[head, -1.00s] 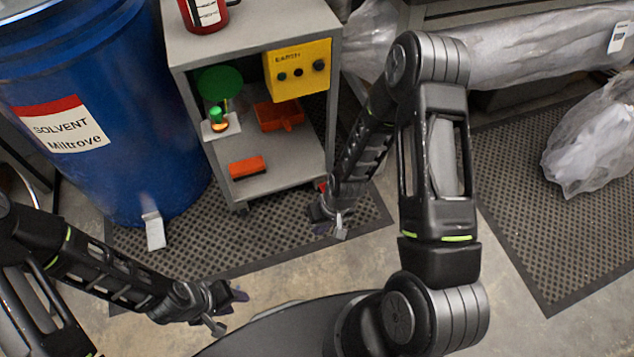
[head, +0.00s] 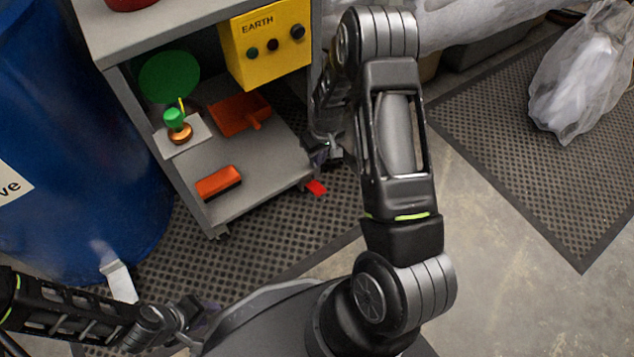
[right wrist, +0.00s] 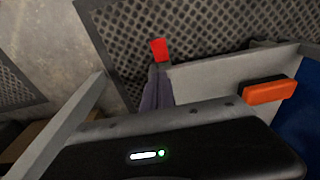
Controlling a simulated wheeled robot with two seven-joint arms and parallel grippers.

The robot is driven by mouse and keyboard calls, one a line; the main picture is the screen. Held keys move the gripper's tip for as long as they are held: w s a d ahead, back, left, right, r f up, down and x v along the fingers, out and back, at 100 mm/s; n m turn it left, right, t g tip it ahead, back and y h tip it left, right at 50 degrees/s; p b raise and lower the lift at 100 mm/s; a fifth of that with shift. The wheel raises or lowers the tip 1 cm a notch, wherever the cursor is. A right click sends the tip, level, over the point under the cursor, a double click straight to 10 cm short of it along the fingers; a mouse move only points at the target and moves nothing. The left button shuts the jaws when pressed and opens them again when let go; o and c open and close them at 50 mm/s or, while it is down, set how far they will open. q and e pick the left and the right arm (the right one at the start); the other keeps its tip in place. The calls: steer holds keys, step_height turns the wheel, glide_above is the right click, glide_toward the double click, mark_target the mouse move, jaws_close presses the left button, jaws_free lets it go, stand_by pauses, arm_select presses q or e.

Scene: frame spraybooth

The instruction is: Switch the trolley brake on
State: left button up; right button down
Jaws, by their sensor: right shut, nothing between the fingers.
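The trolley (head: 238,204) is a grey open-sided cart standing on a dark perforated mat. A small red pedal (head: 316,187), apparently its brake, sticks out low at the near right corner. The pedal also shows in the right wrist view (right wrist: 160,49), just beyond the fingertips. My right gripper (head: 328,155) is shut and empty beside that corner, close above the pedal; I cannot tell whether it touches. In the right wrist view, its fingers (right wrist: 156,92) point toward the pedal. My left gripper (head: 198,318) hangs low at the left, away from the trolley; its jaw state is unclear.
The trolley carries a yellow EARTH box (head: 268,48), an orange scoop (head: 240,114), an orange brush (head: 218,182) and a green-topped item (head: 174,118). A blue drum (head: 80,150) stands left. A wrapped bundle (head: 585,85) lies right. Floor (head: 480,270) is clear front right.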

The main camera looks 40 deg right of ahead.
steer(key=shift+f, duration=0.15)
steer(key=b, duration=0.4)
glide_above(319, 189)
steer(key=w, duration=0.1)
step_height(319, 189, down, 10)
steer(key=shift+w+r, duration=0.1)
steer(key=shift+r, duration=0.15)
steer(key=f+b, duration=0.1)
steer(key=s+f+b, duration=0.1)
steer(key=f, duration=0.1)
steer(key=shift+f, duration=0.1)
steer(key=shift+s+f, duration=0.15)
steer(key=shift+f, duration=0.2)
steer(key=shift+s, duration=0.15)
